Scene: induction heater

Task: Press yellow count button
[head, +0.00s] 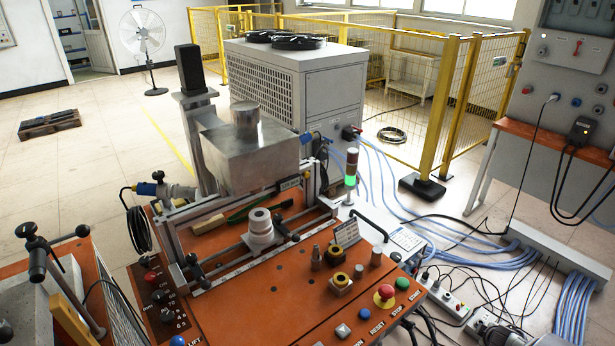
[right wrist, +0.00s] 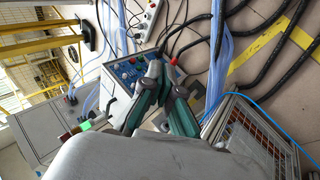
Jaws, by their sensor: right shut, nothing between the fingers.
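In the head view an orange bench top (head: 275,290) carries a row of controls at its front right. There are a red mushroom button (head: 384,293), a green button (head: 402,283), a blue button (head: 365,313) and a pale grey button (head: 342,330). Another blue button (head: 178,341) is at the front left by the word LIFT. I cannot make out a yellow button marked count; a brass-yellow hex part (head: 340,283) stands on the bench. My right gripper (right wrist: 162,76) shows in the right wrist view, shut and empty. My left gripper is not in view.
Blue hoses (head: 460,245) and black cables cover the floor at right. The right wrist view shows a blue-faced panel (right wrist: 128,72) beyond the fingers.

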